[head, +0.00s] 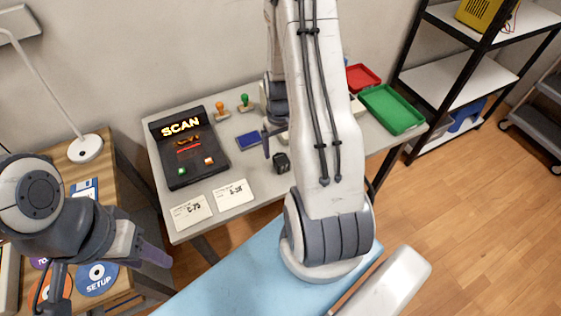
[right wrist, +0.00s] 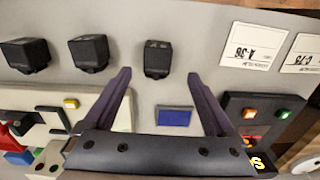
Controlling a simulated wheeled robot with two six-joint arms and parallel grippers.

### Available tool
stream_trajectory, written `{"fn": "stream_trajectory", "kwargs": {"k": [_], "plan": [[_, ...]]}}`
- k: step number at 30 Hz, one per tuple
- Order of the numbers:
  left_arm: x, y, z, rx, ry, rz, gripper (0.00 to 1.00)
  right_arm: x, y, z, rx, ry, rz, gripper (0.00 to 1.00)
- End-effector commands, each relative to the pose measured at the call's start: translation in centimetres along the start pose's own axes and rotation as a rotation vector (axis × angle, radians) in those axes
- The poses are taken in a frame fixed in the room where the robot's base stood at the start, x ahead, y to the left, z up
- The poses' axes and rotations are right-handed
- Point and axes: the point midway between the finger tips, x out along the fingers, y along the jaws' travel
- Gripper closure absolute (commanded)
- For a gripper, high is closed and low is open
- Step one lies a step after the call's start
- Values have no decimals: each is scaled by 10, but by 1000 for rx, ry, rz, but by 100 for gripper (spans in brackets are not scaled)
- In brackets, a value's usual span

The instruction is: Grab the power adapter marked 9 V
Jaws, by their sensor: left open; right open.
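Three black power adapters lie in a row in the right wrist view: the left one (right wrist: 25,54), the middle one (right wrist: 90,53) and the right one (right wrist: 157,59). No 9 V marking is readable on any of them. One black adapter (head: 281,163) shows in the head view, beside my right forearm; the arm hides the others. My right gripper (right wrist: 158,76) is open and empty, its fingertips pointing toward the right adapter, which shows between them. My left gripper (head: 150,254) is at the lower left, away from the adapters, over the wooden desk's edge.
The grey table (head: 240,205) holds a SCAN box (head: 188,150), a blue pad (head: 248,141), two stamps (head: 233,107), and label cards C-75 (head: 191,211) and A-38 (head: 234,194). Green (head: 392,108) and red (head: 362,77) trays sit at the right. A wooden desk (head: 95,150) with discs stands left.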

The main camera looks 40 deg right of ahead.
Motion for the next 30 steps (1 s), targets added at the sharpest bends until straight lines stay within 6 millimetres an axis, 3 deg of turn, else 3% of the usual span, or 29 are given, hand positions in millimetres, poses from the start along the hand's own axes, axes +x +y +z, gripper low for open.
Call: {"fn": "stream_trajectory", "kwargs": {"k": [8, 18, 27, 28, 30], "plan": [[-4, 0, 0, 0, 0, 0, 50, 22, 0, 0, -1, -1, 0, 10], [-13, 1, -1, 0, 0, 0, 50, 63, 4, -1, -2, -2, -1, 10], [-13, 1, -1, 0, 0, 0, 50, 68, 4, -2, -1, 1, 0, 10], [-13, 1, -1, 0, 0, 0, 50, 68, 4, -2, -1, 1, 0, 18], [-13, 1, -1, 0, 0, 0, 50, 68, 4, -2, -1, 1, 0, 44]]}}
